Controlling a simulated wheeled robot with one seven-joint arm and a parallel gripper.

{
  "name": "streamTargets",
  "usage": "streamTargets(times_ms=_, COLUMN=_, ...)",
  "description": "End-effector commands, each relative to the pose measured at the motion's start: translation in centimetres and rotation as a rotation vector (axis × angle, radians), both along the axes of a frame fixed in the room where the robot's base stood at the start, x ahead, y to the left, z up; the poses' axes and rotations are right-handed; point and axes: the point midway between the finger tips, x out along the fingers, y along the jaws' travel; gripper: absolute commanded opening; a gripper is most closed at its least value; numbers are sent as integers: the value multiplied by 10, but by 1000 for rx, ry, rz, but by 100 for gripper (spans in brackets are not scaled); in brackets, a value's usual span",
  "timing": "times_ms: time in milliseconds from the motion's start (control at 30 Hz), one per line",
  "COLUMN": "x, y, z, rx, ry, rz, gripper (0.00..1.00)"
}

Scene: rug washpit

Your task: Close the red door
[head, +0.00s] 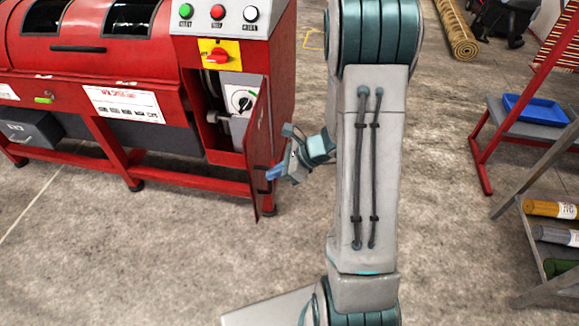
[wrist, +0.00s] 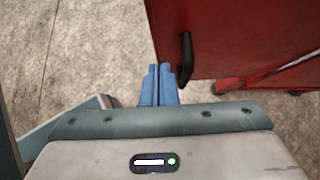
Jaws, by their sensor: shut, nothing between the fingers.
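The red door (head: 258,150) is on the red machine's front-right compartment and stands swung open, seen nearly edge-on in the head view. In the wrist view the door (wrist: 225,40) fills the upper middle, with a black bar handle (wrist: 186,58) near its edge. My gripper (head: 270,173) is shut and empty, beside the door's outer face near the handle in the head view. In the wrist view the blue fingertips (wrist: 159,70) are together just left of the handle. I cannot tell whether they touch the door.
The red machine (head: 130,65) has an open compartment with a switch panel (head: 240,99) inside. A rolled rug (head: 457,30) lies at the back. Concrete floor between is clear.

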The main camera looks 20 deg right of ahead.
Motion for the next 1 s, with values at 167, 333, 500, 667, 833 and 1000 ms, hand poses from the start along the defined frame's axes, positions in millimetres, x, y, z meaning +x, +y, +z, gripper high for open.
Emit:
streamTargets(times_ms=167, x=12, y=23, z=3, rx=-1, ry=-4, rz=3, gripper=0)
streamTargets(times_ms=333, x=16, y=32, z=3, rx=1, ry=-4, rz=3, gripper=0)
streamTargets(times_ms=500, x=16, y=33, z=3, rx=0, ry=-3, rz=1, gripper=0)
streamTargets(times_ms=667, x=16, y=33, z=3, rx=0, ry=-3, rz=1, gripper=0)
streamTargets(times_ms=833, x=18, y=35, z=3, rx=0, ry=-3, rz=-2, gripper=0)
streamTargets(times_ms=1000, x=25, y=44, z=2, rx=0, ry=-5, rz=-14, gripper=0)
